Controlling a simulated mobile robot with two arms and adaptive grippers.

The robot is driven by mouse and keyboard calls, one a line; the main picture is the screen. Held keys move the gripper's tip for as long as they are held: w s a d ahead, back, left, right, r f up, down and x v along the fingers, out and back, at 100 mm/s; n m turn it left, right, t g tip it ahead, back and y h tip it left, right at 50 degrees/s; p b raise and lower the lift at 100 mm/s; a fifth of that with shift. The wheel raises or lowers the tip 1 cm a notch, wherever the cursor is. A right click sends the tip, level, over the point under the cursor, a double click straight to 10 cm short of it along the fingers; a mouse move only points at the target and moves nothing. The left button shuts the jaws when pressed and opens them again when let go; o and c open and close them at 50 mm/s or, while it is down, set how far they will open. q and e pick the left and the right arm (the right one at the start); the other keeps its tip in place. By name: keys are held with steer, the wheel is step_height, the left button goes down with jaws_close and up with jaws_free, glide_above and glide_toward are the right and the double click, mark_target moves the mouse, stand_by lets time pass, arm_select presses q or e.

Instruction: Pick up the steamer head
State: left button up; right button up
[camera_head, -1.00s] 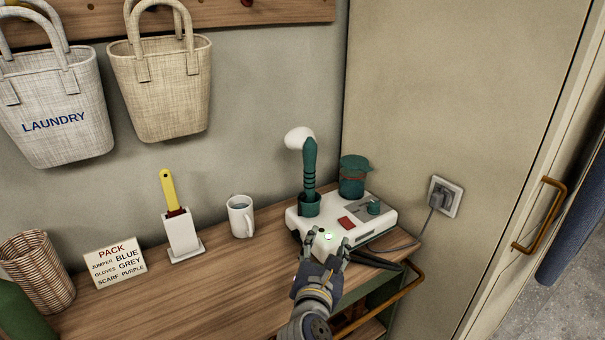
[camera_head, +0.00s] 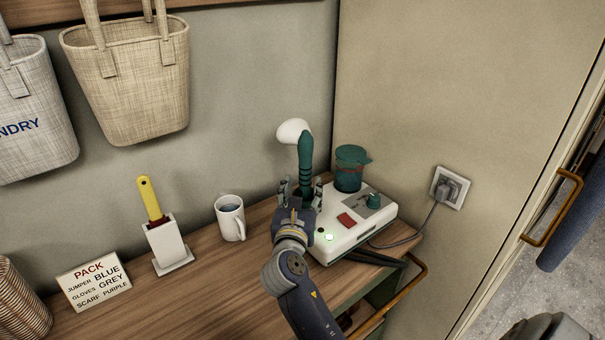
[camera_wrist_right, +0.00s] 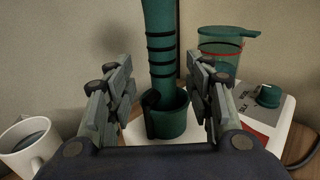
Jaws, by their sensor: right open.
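The steamer head has a green ribbed handle (camera_head: 305,155) and a white rounded top (camera_head: 293,131). It stands upright in a green holder cup on the white steamer base (camera_head: 340,240). In the right wrist view the handle (camera_wrist_right: 161,45) rises from the holder cup (camera_wrist_right: 172,122), between and beyond my fingers. My right gripper (camera_head: 303,188) is open around the lower handle's line, with a finger to each side; it also shows in the wrist view (camera_wrist_right: 160,95). I see no contact with the handle. The arm hides part of the cup in the head view. My left gripper is not in view.
A brush in a holder (camera_head: 166,245) and a sign (camera_head: 93,285) are farther left. A cord runs to the wall socket (camera_head: 447,187).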

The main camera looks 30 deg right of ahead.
mark_target(304, 183)
steer(key=x, duration=0.4)
steer(key=shift+d, duration=0.3)
steer(key=shift+c, duration=0.5)
jaws_close()
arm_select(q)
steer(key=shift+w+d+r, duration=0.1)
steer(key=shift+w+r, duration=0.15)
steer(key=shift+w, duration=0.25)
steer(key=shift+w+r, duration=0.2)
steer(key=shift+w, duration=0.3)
arm_select(e)
steer(key=shift+r, duration=0.1)
